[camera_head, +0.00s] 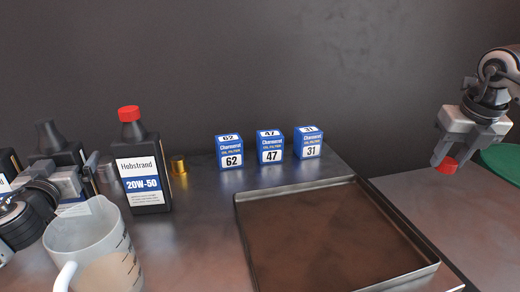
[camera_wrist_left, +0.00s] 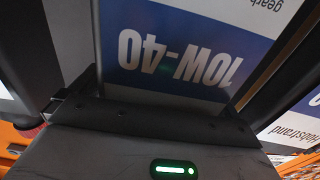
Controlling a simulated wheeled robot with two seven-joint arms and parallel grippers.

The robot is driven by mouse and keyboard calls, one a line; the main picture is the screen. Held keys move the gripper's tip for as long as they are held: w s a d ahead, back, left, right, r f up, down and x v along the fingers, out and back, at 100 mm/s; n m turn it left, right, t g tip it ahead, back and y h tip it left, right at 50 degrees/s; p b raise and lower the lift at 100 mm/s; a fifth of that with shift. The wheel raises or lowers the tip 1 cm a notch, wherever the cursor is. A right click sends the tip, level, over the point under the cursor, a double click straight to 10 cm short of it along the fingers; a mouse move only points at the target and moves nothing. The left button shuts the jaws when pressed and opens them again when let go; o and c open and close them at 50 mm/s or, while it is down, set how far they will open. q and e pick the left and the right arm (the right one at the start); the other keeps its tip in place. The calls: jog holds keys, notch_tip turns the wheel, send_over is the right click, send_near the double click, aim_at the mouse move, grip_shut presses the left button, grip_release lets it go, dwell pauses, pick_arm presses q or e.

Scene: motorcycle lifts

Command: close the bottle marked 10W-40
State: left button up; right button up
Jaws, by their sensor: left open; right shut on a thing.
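The bottle marked 10W-40 fills the middle of the left wrist view (camera_wrist_left: 180,55), its label upside down and close up. In the head view the black bottle with a bare, capless neck (camera_head: 48,137) at the left appears to be this one; its label is mostly hidden. My left gripper (camera_head: 88,174) is open at this bottle, with a finger on either side of it in the left wrist view. Whether the fingers touch it I cannot tell. My right gripper (camera_head: 446,160) is shut on a red cap (camera_head: 447,166), held up at the far right.
A 20W-50 bottle (camera_head: 145,168) with a red cap stands right of my left gripper. A measuring jug (camera_head: 88,240) stands in front. A gold filter-like cylinder (camera_head: 179,165), several blue boxes (camera_head: 270,147) and a metal tray (camera_head: 300,188) lie rightward. A green round object (camera_head: 503,160) is far right.

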aim_at(43, 130)
pick_arm(q)
jog(key=c, duration=0.9)
jog(key=shift+r, duration=0.1)
jog(key=c, duration=0.5)
jog(key=shift+r, duration=0.1)
jog(key=shift+r, duration=0.45)
notch_tip(43, 130, up, 2)
jog(key=shift+r, duration=0.2)
jog(key=s+r, duration=0.1)
jog(key=r, duration=0.1)
jog(key=s+d+r, duration=0.1)
jog(key=s+r, duration=0.2)
jog(key=s, duration=0.1)
jog(key=shift+d+r+p, duration=0.4)
jog(key=s+d+r, duration=0.2)
jog(key=s+r, duration=0.1)
jog(key=s, duration=0.5)
jog(key=shift+d+r, duration=0.35)
jog(key=shift+d, duration=0.05)
jog(key=shift+s, duration=0.1)
